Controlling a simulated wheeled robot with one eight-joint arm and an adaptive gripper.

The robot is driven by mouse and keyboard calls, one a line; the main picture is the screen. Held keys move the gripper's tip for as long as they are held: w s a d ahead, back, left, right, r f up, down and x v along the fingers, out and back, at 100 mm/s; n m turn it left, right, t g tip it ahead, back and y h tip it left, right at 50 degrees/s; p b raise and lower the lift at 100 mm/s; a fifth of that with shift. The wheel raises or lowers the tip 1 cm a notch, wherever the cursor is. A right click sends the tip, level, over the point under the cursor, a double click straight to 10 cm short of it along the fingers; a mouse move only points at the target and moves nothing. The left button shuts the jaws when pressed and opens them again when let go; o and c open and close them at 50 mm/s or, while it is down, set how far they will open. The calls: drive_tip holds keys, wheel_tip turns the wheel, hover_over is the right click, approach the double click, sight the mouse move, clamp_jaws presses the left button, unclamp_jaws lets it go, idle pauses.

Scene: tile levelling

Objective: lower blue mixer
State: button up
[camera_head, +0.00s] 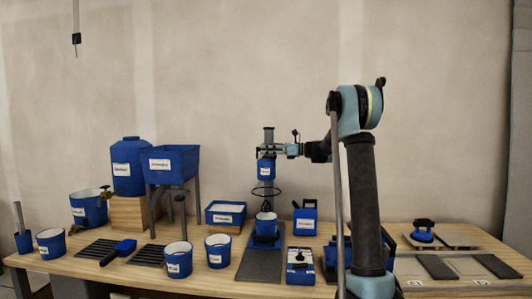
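The blue mixer (266,169) is at the middle of the table, with its blue labelled head raised on a dark upright column. A dark ring-shaped paddle hangs under the head, above a blue bucket (266,226) that stands on the mixer's blue base. My arm reaches in from the right, and my gripper (287,149) is at the right side of the mixer, level with the top of its head. It looks close to or touching the mixer. The fingers are too small to tell open from shut.
Blue buckets (178,260), a raised blue hopper (170,164) and a blue tank (127,166) stand to the left. A blue box (305,218) and a small blue-and-white device (299,266) are right of the mixer. Tiles (436,267) and a blue-handled tool (423,230) lie at far right.

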sight(266, 175)
drive_tip(key=shift+a, duration=0.25)
clamp_jaws()
wheel_tip(266, 175, down, 13)
drive_tip(key=shift+r, duration=0.1)
idle(0.3)
drive_tip(key=shift+c, duration=0.3)
unclamp_jaws()
drive_tip(key=shift+w+f, duration=0.1)
drive_tip(key=shift+f, duration=0.15)
drive_tip(key=shift+o, duration=0.3)
drive_tip(key=shift+r, duration=0.1)
